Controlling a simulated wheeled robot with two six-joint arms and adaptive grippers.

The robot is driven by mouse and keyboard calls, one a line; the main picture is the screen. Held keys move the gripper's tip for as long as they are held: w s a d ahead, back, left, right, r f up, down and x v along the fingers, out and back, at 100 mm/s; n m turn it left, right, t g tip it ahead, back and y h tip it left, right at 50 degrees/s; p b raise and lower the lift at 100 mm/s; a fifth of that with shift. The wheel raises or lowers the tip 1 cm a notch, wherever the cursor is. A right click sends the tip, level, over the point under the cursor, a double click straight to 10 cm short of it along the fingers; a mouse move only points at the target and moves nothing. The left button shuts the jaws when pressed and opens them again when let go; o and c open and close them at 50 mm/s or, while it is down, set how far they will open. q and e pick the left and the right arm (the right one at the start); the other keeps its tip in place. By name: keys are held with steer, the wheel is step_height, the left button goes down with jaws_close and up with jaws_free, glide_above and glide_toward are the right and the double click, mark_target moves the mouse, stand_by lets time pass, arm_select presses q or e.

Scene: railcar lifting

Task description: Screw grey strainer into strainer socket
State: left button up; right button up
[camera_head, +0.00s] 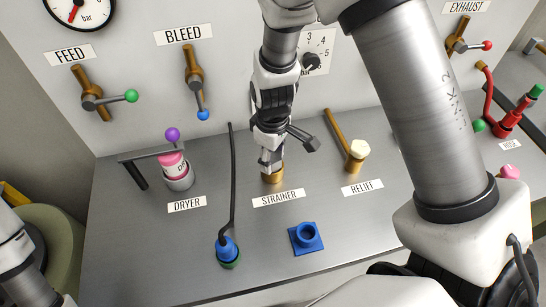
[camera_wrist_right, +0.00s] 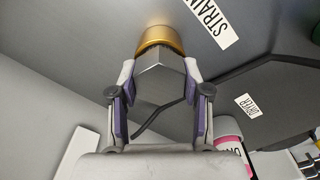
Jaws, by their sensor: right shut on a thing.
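My right gripper (camera_head: 271,163) reaches down to the brass strainer socket (camera_head: 273,177) behind the STRAINER label. In the right wrist view the fingers (camera_wrist_right: 160,85) are shut on the sides of the grey strainer (camera_wrist_right: 158,84), which has a hexagonal body. The strainer's far end meets the brass socket (camera_wrist_right: 160,38), in line with it. How deep it sits in the socket cannot be told. In the head view the fingers mostly hide the strainer. Part of my left arm shows at the lower left edge, but its gripper is not visible.
The pink dryer cartridge (camera_head: 172,163) under a bar with a purple knob stands left. The relief valve (camera_head: 356,154) with its brass lever stands close on the right. Bare panel lies between.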

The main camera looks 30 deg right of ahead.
steer(key=shift+s+f, duration=0.15)
steer(key=shift+s, duration=0.3)
steer(key=shift+m+p, duration=0.6)
steer(key=shift+p, duration=0.05)
steer(key=m+p, duration=0.4)
steer(key=m, duration=0.1)
steer(key=shift+m, duration=0.3)
steer(key=m+p, duration=0.4)
steer(key=m, duration=0.1)
steer(key=shift+a+m, duration=0.15)
steer(key=shift+m, duration=0.15)
steer(key=shift+m+p, duration=0.45)
steer(key=shift+m, duration=0.35)
steer(key=shift+f+m, duration=0.15)
steer(key=shift+m, duration=0.25)
steer(key=o, duration=1)
steer(key=shift+s, duration=0.1)
steer(key=shift+r, duration=0.2)
